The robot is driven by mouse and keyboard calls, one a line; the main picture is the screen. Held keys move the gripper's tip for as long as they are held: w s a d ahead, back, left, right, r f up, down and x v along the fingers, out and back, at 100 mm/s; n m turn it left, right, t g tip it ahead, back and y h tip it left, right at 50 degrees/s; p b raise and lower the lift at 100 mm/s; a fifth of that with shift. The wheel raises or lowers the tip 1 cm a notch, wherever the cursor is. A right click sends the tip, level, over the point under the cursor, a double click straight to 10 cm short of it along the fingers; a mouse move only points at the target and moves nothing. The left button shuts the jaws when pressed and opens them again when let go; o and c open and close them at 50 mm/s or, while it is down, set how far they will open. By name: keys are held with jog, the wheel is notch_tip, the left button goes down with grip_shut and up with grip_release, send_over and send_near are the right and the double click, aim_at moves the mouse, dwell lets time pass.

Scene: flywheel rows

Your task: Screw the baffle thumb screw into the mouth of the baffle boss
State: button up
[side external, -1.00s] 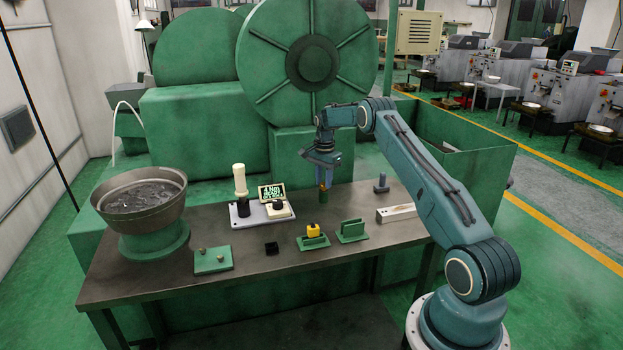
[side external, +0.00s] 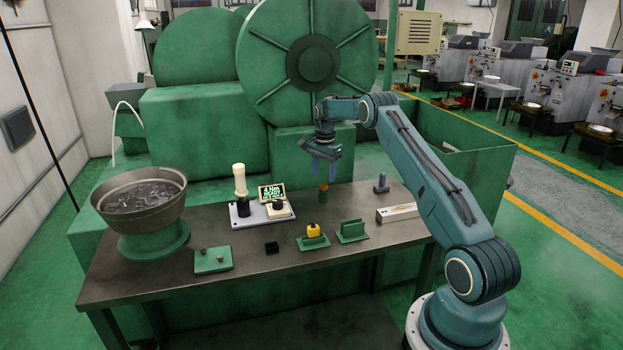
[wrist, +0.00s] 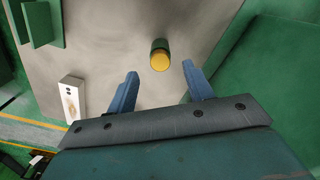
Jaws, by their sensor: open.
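The baffle boss (side external: 323,198) is a short green upright post on the bench. A yellow-orange round piece, which looks like the baffle thumb screw (side external: 323,187), stands on its top in line with it. In the wrist view, the round yellow screw head (wrist: 160,62) shows with the green boss (wrist: 160,44) behind it. How deep the screw sits in the mouth cannot be told. My gripper (side external: 323,177) is open and empty above the screw, apart from it. In the wrist view, the blue fingers of my gripper (wrist: 160,76) are spread wide, with the screw between and beyond their tips.
A grey knobbed post (side external: 381,184) and a pale box (side external: 397,212) lie right. A large bowl (side external: 140,205) stands left. The green machine rises behind.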

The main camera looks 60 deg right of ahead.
aim_at(323, 185)
notch_tip(323, 185, up, 11)
jog(key=shift+f, duration=0.2)
dwell(0.7)
jog(key=a+r+n+t, duration=0.1)
jog(key=a+r+n, duration=0.4)
jog(key=a+r, duration=0.75)
jog(key=s+a+r+n+t+h, duration=0.1)
jog(key=s+a+r+n, duration=0.2)
jog(key=a, duration=0.4)
jog(key=s+a+r+n+t, duration=0.1)
jog(key=s+a+r+n, duration=0.15)
jog(key=a, duration=0.55)
jog(key=s+a+n+t, duration=0.1)
jog(key=s+a+n, duration=0.4)
jog(key=s+a, duration=0.6)
jog(key=s+a+f+n, duration=0.2)
jog(key=s+f, duration=0.1)
jog(key=s, duration=0.3)
jog(key=s+a+f+n+t+y, duration=0.1)
jog(key=s+a+f+n, duration=0.1)
jog(key=s, duration=0.5)
jog(key=shift+a+f+n+t, duration=0.25)
jog(key=shift+f+n+t, duration=0.1)
jog(key=shift+f, duration=0.3)
